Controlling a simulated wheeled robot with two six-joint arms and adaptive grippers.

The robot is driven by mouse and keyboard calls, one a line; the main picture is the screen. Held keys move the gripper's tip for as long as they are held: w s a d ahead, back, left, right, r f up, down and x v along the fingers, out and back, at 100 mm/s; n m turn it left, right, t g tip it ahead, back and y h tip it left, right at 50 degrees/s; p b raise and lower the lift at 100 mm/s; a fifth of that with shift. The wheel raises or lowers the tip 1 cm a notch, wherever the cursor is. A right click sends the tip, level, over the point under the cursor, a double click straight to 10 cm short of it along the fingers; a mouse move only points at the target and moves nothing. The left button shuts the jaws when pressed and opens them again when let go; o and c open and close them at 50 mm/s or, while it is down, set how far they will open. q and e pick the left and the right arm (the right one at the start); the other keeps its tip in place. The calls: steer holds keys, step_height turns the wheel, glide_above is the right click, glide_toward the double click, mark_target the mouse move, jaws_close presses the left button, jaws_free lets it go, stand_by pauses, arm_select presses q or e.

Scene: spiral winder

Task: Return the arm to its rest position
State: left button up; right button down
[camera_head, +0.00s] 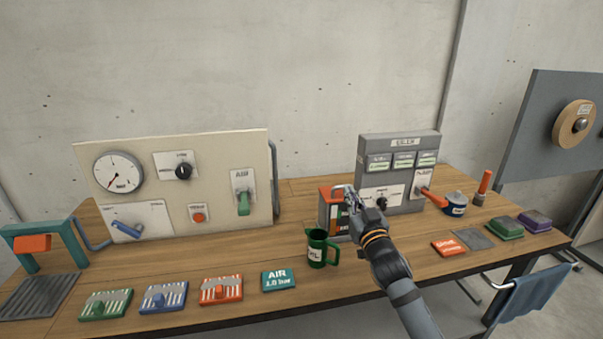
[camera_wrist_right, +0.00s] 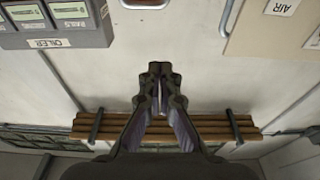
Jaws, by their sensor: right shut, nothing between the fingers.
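My right arm comes in from the lower right in the head view. Its gripper (camera_head: 349,197) is in front of the oiler box (camera_head: 398,172), close to a red-and-dark container (camera_head: 331,213); I cannot tell whether it touches it. In the right wrist view the gripper (camera_wrist_right: 157,82) has its fingers together with nothing between them. That view also shows the oiler box (camera_wrist_right: 70,40) upside down at the upper left. My left gripper does not show.
A green jug (camera_head: 317,250) stands left of my right forearm. The air panel (camera_head: 180,190) stands at the left. Colored trays and a teal air card (camera_head: 278,281) lie along the bench's front. A blue cloth (camera_head: 541,292) hangs at the front right edge.

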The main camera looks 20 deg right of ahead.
steer(key=s+a+f+g+h, duration=0.1)
steer(key=s+f+g, duration=0.4)
steer(key=f, duration=0.5)
steer(key=s+a+f+g, duration=0.1)
steer(key=s+f+g, duration=0.3)
steer(key=s+f, duration=0.45)
steer(key=s+a+f+n+g+y, duration=0.1)
steer(key=s+a+f+g, duration=0.1)
steer(key=s+f+g, duration=0.5)
steer(key=s+a+f+n, duration=0.1)
steer(key=s+f, duration=0.3)
steer(key=s, duration=0.7)
steer(key=s+d+f+g+p, duration=0.1)
steer(key=s+f, duration=0.1)
steer(key=f, duration=1.2)
steer(key=s+d+f+g, duration=0.1)
steer(key=d+f, duration=0.1)
steer(key=f, duration=1.2)
steer(key=s+f, duration=1.3)
steer(key=s, duration=0.4)
steer(key=shift+s+d+m+g+p, duration=0.3)
steer(key=shift+d+m+g+p, duration=0.05)
steer(key=shift+m+g, duration=0.05)
